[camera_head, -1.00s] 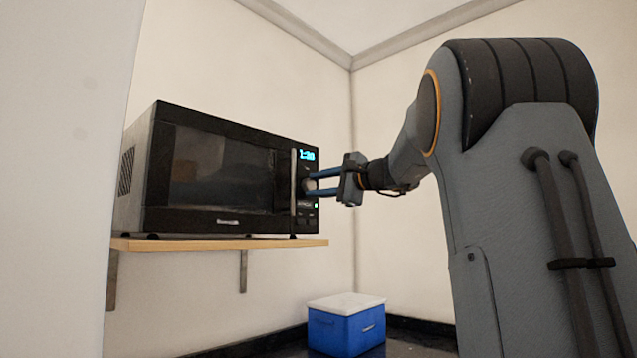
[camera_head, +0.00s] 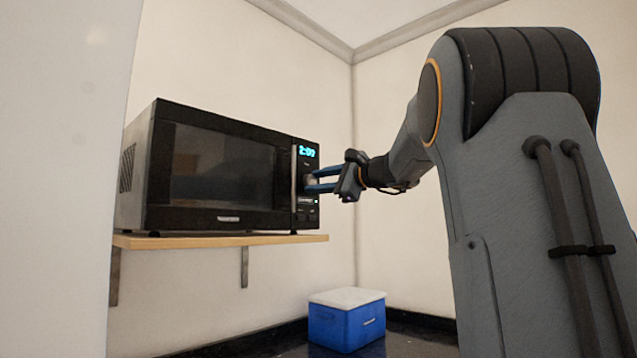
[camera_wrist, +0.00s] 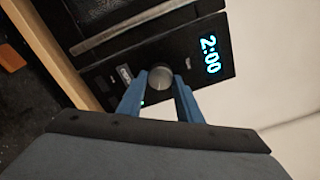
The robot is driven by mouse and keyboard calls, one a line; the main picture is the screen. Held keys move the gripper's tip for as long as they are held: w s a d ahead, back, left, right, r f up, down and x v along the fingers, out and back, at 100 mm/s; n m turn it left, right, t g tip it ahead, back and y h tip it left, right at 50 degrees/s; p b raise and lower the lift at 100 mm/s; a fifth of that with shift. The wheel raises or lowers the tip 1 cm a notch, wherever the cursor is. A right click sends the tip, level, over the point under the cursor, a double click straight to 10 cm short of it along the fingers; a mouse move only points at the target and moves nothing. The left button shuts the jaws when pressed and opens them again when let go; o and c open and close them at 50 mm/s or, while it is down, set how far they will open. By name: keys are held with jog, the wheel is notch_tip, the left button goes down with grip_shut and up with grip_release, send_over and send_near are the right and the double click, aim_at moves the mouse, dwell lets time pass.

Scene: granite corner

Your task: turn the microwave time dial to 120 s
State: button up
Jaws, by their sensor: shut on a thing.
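The black microwave (camera_head: 222,170) stands on a wooden shelf, its door shut. Its display (camera_head: 307,151) is lit, and in the wrist view the display (camera_wrist: 209,55) reads 2:00. The round grey time dial (camera_wrist: 160,77) is on the control panel below the display. My gripper (camera_head: 312,180) reaches in from the right with its blue fingers at the panel. In the wrist view my gripper (camera_wrist: 160,88) has one finger on each side of the dial, shut on it. The fingers partly hide the dial's sides.
The wooden shelf (camera_head: 220,241) is fixed to the wall by metal brackets. A blue cooler with a white lid (camera_head: 346,322) stands below on a dark surface. The space to the right of the microwave, by the corner, is free apart from my arm.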

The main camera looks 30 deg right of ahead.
jog(key=o, duration=1)
jog(key=b+v, duration=0.1)
jog(key=v, duration=0.6)
jog(key=shift+s+d+b, duration=0.2)
jog(key=shift+s+b, duration=0.15)
jog(key=shift+b, duration=0.05)
